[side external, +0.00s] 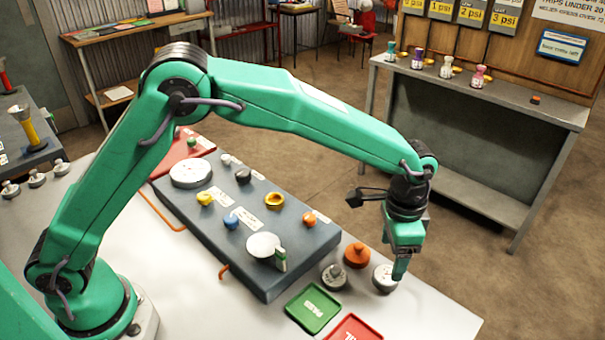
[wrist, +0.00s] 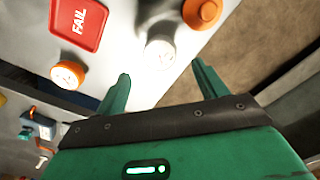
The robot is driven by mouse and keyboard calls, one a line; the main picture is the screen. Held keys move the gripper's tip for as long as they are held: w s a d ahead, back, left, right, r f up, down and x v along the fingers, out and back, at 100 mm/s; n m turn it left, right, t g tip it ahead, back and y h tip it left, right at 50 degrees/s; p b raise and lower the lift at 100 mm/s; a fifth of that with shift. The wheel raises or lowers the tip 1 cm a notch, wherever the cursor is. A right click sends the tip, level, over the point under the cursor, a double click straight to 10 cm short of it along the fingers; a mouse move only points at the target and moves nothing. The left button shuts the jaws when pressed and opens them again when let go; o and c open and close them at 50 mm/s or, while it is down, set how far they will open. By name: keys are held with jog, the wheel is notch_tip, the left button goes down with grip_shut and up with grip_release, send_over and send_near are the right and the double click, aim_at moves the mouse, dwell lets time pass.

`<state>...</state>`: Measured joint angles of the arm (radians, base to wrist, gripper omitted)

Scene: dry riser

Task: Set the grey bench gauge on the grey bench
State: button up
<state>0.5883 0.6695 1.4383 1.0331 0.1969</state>
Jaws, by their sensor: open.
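In the side view a grey gauge (side external: 384,279) with a pale face stands on the white table near its right edge. A similar grey gauge (side external: 334,276) stands to its left, with an orange one (side external: 357,255) between and behind them. My gripper (side external: 400,268) points down over the right-hand grey gauge, partly covering it. In the wrist view my gripper (wrist: 161,72) has its fingers apart, with a glare-washed grey gauge (wrist: 160,53) just beyond and between the tips. A grey-topped bench (side external: 555,113) stands across the floor at the right.
Small bottles (side external: 446,67) stand on that bench. A green PASS tray (side external: 313,308) and a red FAIL tray (side external: 355,329) lie at the table's front. A dark panel (side external: 300,270) with several knobs fills the middle. Open floor separates table and bench.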

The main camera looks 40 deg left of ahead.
aim_at(384, 273)
notch_tip(384, 273, up, 4)
jog(key=shift+r, duration=0.25)
jog(key=shift+a, duration=0.1)
dwell(0.5)
jog(key=s+a+r+n+t, duration=0.1)
jog(key=s+a+r+n, duration=0.15)
jog(key=a+r, duration=0.5)
jog(key=s+a+r+n+t, duration=0.15)
jog(key=s+a+r, duration=0.3)
jog(key=a, duration=0.55)
jog(key=s+a+n+t, duration=0.3)
jog(key=s+a+n, duration=0.2)
jog(key=s+a, duration=0.7)
jog(key=s, duration=0.3)
jog(key=shift+s+a+f, duration=0.15)
jog(key=shift+s+f, duration=0.1)
jog(key=shift+s, duration=0.05)
